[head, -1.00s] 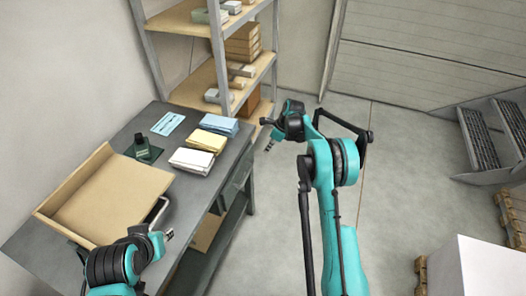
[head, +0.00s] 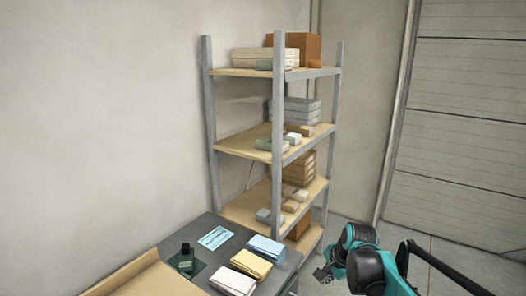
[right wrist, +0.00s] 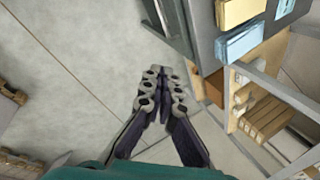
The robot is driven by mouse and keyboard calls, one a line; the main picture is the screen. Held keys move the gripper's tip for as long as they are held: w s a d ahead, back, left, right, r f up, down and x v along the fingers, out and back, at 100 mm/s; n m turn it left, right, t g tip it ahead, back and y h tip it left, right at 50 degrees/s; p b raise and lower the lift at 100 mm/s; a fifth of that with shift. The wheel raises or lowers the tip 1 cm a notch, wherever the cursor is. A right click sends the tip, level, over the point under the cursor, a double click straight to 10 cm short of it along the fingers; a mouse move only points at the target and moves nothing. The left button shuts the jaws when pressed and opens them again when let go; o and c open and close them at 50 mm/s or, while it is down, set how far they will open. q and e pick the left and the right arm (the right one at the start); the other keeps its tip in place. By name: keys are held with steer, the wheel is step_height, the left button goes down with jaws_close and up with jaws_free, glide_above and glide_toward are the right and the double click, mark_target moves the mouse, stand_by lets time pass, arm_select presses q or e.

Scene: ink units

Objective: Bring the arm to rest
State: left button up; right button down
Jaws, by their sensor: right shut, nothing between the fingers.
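My right gripper (head: 323,275) shows at the lower right in the head view, beside the table and in front of the shelf's lower end. It also shows in the right wrist view (right wrist: 160,88), pointing down over bare floor. Its fingers are together and nothing is between them. My right arm's teal and black links fill the lower right corner of the head view. My left gripper and arm are outside both current views.
A dark table (head: 212,259) holds a wooden tray (head: 140,278), a dark bottle (head: 186,257), a blue-white card (head: 215,237) and blue (head: 266,246), yellow (head: 251,263) and white stacks (head: 232,281). A metal shelf (head: 278,140) with boxes stands behind. Grey floor (right wrist: 70,60) is clear under the right gripper.

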steer(key=s+f+n+t+h, duration=0.1)
steer(key=s+n+t, duration=0.1)
steer(key=s+n, duration=1.1)
steer(key=s, duration=1.1)
steer(key=shift+s+a+f+n+t+h, duration=0.2)
steer(key=shift+s+a+n+t+h, duration=0.1)
steer(key=shift+s+a+n+h, duration=0.1)
